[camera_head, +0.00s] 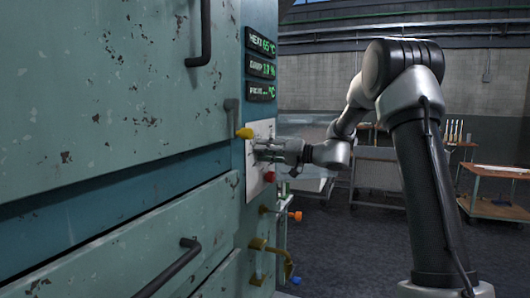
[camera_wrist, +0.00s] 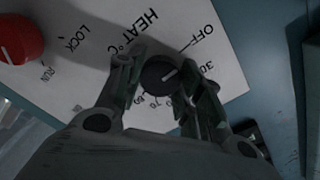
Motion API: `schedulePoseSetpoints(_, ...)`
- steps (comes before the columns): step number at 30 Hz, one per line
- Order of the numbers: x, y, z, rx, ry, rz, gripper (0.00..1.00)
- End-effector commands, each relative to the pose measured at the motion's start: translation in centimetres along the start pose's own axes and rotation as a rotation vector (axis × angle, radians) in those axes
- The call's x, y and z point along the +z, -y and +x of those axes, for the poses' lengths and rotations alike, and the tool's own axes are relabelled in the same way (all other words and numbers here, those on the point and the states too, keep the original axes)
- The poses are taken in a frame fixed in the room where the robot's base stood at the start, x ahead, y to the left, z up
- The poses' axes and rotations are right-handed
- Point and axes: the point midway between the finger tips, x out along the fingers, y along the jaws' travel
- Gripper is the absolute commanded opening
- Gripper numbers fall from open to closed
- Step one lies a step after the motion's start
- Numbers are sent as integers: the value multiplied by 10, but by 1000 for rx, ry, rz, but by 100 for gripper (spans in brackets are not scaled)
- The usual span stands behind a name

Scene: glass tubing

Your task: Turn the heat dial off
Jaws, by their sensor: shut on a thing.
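The heat dial (camera_wrist: 158,78) is a round black knob with a white pointer line, on a white panel (camera_head: 254,187) lettered "HEAT °C". In the wrist view its pointer slants to the upper right, toward the side where "30" and "OFF" are printed. My gripper (camera_wrist: 157,72) is shut on the dial, one finger on each side of it. In the head view my gripper (camera_head: 271,150) reaches the panel from the right and hides the dial. The heat display (camera_head: 262,42) appears to read 65 °C.
A red knob (camera_wrist: 18,40) marked LOCK and RUN sits beside the dial. An orange knob (camera_head: 295,216) and a yellow handle (camera_head: 272,250) stick out below. A cart (camera_head: 495,208) stands at the right; the floor before it is clear.

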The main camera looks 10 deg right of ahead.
Motion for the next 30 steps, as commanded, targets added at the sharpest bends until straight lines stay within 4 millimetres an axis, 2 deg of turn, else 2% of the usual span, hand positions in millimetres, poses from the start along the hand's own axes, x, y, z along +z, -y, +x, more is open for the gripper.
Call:
schedulePoseSetpoints(8, 2, -2, -1, 3, 3, -63, 12)
schedulePoseSetpoints(21, 2, -2, -1, 3, 3, -70, 12)
schedulePoseSetpoints(22, 2, -2, -1, 3, 3, -70, 42)
schedulePoseSetpoints(24, 1, -2, -1, 3, 3, -70, 54)
schedulePoseSetpoints(25, 1, -1, -1, 2, 2, -71, 58)
schedulePoseSetpoints(30, 1, -1, 0, 1, 2, -71, 58)
